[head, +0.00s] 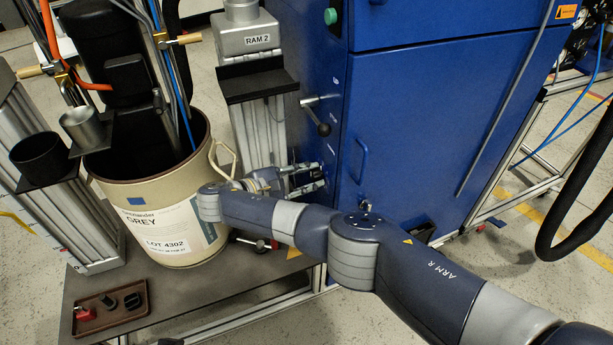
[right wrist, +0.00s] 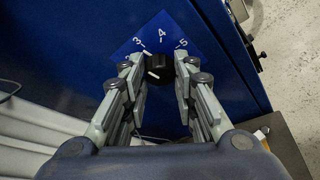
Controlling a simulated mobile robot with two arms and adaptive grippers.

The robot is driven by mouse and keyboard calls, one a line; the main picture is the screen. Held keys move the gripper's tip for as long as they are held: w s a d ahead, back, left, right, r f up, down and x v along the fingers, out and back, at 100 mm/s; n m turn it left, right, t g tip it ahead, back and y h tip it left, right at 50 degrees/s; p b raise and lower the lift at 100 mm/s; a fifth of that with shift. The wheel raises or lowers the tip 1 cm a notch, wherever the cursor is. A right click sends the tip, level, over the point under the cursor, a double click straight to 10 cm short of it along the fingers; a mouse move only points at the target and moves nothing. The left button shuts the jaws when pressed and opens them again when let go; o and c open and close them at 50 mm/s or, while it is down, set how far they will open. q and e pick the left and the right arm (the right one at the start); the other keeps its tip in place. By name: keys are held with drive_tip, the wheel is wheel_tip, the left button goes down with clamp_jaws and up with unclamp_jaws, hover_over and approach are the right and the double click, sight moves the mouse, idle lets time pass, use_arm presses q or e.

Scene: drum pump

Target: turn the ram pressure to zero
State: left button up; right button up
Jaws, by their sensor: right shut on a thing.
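The ram pressure knob (right wrist: 160,68) is a black round dial on a blue scale plate (right wrist: 160,33) on the blue cabinet. A short white mark shows at the knob's lower left. My right gripper (right wrist: 159,72) is shut on the knob, with one finger on each side. My left gripper is not in view.
The blue cabinet (head: 420,110) has a lever with a black ball (head: 323,129) above my right gripper. The RAM 2 column (head: 262,125) stands close to its left. The cream drum (head: 165,200) stands further left, near a brown tray (head: 100,320).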

drive_tip(key=o, duration=1)
drive_tip(key=shift+d, duration=0.1)
drive_tip(key=shift+o, duration=0.2)
